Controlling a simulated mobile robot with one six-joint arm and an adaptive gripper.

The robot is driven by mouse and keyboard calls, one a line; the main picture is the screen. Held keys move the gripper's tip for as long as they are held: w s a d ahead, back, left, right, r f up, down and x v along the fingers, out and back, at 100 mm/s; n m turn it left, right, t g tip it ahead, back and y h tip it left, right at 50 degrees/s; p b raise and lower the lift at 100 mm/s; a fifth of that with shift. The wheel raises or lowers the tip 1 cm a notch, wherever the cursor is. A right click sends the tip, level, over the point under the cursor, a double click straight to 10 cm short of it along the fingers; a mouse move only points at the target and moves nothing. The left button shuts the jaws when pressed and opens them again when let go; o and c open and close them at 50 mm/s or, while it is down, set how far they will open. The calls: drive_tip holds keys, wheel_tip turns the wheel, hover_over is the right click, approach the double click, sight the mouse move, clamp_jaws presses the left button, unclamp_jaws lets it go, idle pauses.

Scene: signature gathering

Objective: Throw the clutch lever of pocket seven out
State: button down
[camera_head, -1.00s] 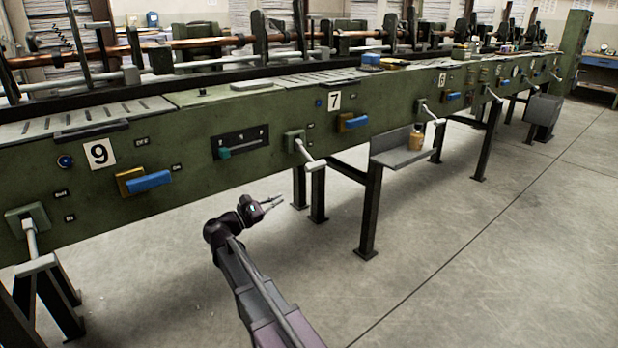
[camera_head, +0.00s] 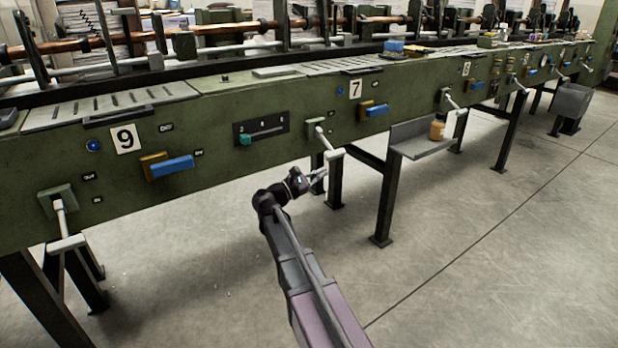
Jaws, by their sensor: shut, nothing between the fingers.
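The number 7 plate (camera_head: 356,88) is on the green machine side, right of centre. Below and left of it, the grey clutch lever (camera_head: 325,142) sticks out from a square green mount and slants down to a pale cross handle (camera_head: 333,153). My gripper (camera_head: 320,175) is just below and slightly left of that handle in the picture. Its fingers are shut and empty. Whether it touches the handle cannot be told. The small labels beside this lever are too small to read.
A blue handle (camera_head: 376,110) is right of the lever, and a slider with a teal knob (camera_head: 245,139) is left. Pocket nine's lever (camera_head: 62,218) is at far left. A shelf (camera_head: 420,147) with a tan jar (camera_head: 437,130) juts out at right. The floor in front is clear.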

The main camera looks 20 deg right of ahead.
sight(325, 141)
drive_tip(key=shift+s+d+r+p, duration=0.25)
drive_tip(key=shift+r+p, duration=0.35)
drive_tip(key=shift+r, duration=0.05)
drive_tip(key=shift+s+d+r+p, duration=0.2)
drive_tip(key=shift+d+r+p, duration=0.1)
drive_tip(key=shift+r+p, duration=0.35)
drive_tip(key=shift+s+d+r+p, duration=0.25)
drive_tip(key=shift+r+p, duration=0.35)
drive_tip(key=shift+r, duration=0.05)
drive_tip(key=shift+s+d+r, duration=0.2)
drive_tip(key=shift+d, duration=0.05)
